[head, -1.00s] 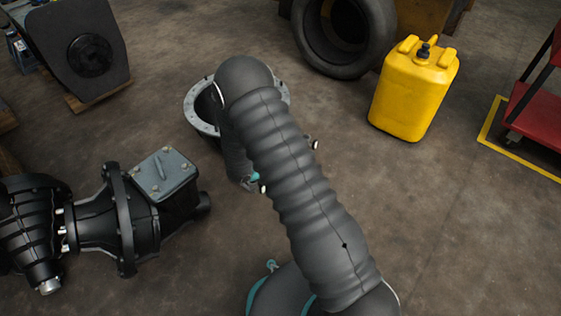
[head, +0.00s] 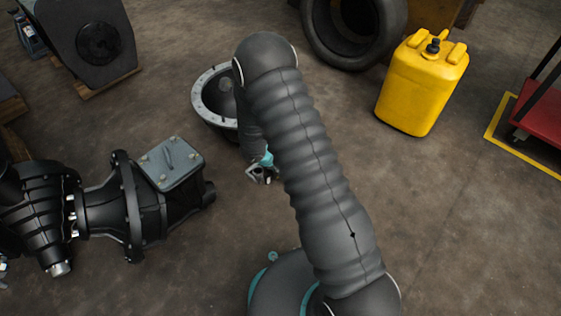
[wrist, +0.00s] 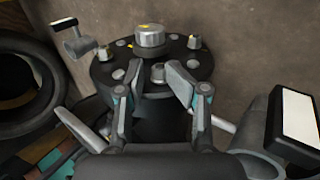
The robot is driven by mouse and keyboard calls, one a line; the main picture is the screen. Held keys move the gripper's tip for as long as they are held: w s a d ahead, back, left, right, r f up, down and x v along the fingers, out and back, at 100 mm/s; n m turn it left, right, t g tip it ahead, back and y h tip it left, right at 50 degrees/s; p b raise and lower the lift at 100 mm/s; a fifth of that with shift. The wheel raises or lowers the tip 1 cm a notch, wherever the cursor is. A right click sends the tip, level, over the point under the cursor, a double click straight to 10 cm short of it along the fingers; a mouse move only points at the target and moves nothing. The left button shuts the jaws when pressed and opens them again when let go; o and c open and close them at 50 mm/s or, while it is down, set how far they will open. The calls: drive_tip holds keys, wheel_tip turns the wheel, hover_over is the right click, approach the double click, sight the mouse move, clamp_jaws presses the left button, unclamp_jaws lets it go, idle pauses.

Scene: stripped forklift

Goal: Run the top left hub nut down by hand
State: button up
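In the wrist view a dark round hub flange (wrist: 188,65) with a silver centre cap (wrist: 149,38) lies ahead of my gripper (wrist: 157,82). Its fingers are spread, with a gap between the tips. A silver hub nut (wrist: 158,73) shows in this gap, and I cannot tell whether the fingers touch it. Another nut stands at the left of the flange (wrist: 105,52) and one at the right (wrist: 194,42). Which is the task's top left nut is unclear. In the head view my gripper (head: 262,173) shows small beside my forearm, and the hub is hidden.
A ring-flanged housing (head: 205,111) lies behind my arm. A black axle assembly with a grey cover (head: 174,165) is at left. A tyre (head: 391,49), yellow canister (head: 421,90) and red cart (head: 545,110) stand at the back and right. The floor at right is open.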

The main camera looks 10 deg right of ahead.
drive_tip(key=shift+w+d+r, duration=0.15)
drive_tip(key=shift+w+d, duration=0.05)
drive_tip(key=shift+d, duration=0.1)
idle(0.4)
drive_tip(key=shift+a+r, duration=0.1)
drive_tip(key=shift+r, duration=0.1)
drive_tip(key=v, duration=1.1)
drive_tip(key=shift+s+a+r, duration=0.15)
drive_tip(key=shift+s+a, duration=0.05)
